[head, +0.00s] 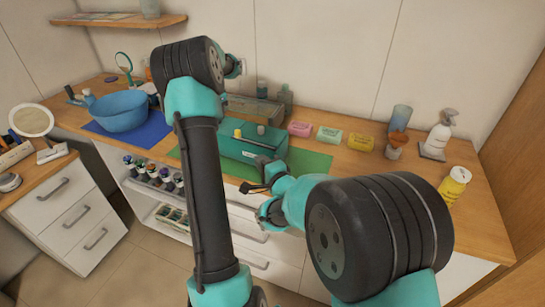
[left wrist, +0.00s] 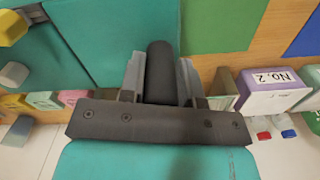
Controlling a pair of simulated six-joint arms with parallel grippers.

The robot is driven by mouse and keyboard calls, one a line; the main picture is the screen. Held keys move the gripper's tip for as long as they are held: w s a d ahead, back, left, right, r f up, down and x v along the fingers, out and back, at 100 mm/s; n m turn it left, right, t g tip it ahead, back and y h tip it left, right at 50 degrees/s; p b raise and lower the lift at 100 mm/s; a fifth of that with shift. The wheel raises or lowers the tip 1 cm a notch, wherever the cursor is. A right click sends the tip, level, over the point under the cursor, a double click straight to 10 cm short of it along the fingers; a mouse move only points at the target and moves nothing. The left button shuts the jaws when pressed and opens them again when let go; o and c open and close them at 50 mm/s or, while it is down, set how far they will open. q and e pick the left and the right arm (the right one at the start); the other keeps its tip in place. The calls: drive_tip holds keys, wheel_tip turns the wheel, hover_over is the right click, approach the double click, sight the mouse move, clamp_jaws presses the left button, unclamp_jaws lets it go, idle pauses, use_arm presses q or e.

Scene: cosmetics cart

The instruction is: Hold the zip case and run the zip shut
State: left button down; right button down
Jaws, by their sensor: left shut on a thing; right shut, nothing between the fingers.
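The teal zip case (head: 236,150) lies on the green mat, partly hidden by my left arm in the head view. A small yellow block (head: 237,133) and a grey block (head: 261,130) show on it. In the left wrist view, the case (left wrist: 100,35) fills the upper left. There, my left gripper (left wrist: 161,85) is shut on a dark rounded piece (left wrist: 162,65) beside the case; how it joins the case is unclear. My left gripper is hidden in the head view. My right gripper (head: 256,188) is shut and empty, in front of the case near the counter's front edge.
The green mat (head: 312,163) has bare room right of the case. Pink (head: 299,129), green (head: 329,135) and yellow (head: 360,141) blocks stand behind. A blue basin (head: 122,110) is at left; a spray bottle (head: 439,135) and yellow bottle (head: 454,187) are at right.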

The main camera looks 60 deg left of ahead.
use_arm(q)
drive_tip(key=c, duration=0.8)
unclamp_jaws()
drive_tip(key=shift+o, duration=0.2)
drive_tip(key=shift+r, duration=0.15)
wheel_tip(320, 180, up, 12)
drive_tip(key=shift+f, duration=0.1)
drive_tip(key=shift+w, duration=0.1)
